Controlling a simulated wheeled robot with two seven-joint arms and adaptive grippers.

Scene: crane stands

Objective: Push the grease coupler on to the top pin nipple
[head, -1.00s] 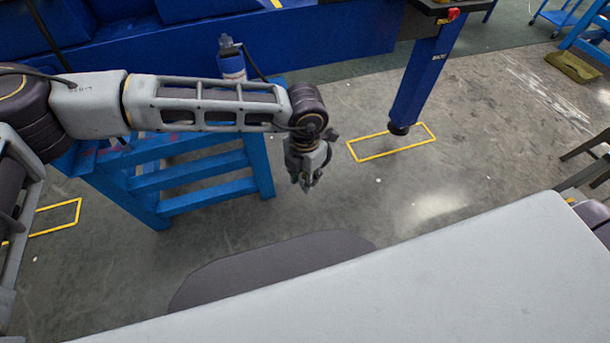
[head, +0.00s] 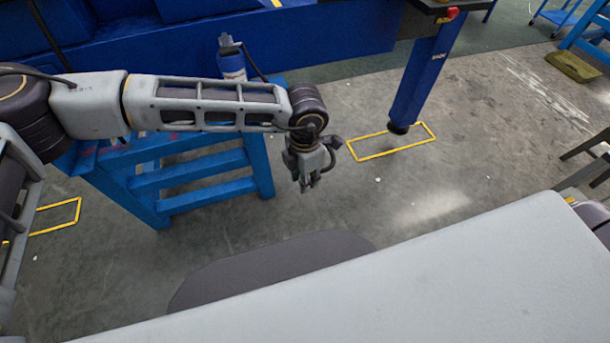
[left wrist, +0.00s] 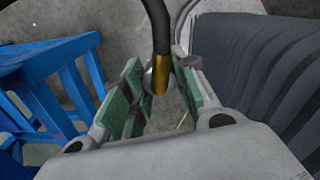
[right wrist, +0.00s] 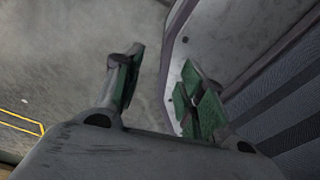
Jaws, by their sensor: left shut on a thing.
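The grease coupler (left wrist: 161,78), a brass sleeve with a silver end on a black hose, sits between the green-padded fingers of my left gripper (head: 310,182) in the left wrist view. That gripper is shut on it. In the head view the gripper hangs over bare floor, right of the blue steps, and the coupler is too small to make out. My right gripper (right wrist: 160,72) shows in the right wrist view with its fingers apart and nothing between them. I cannot make out the top pin nipple in any view.
A blue step stand (head: 207,198) stands under my left arm, with a blue and grey canister (head: 232,66) with a dark hose behind the arm. A blue post (head: 424,80) stands near a yellow floor outline (head: 390,152). Open floor lies between.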

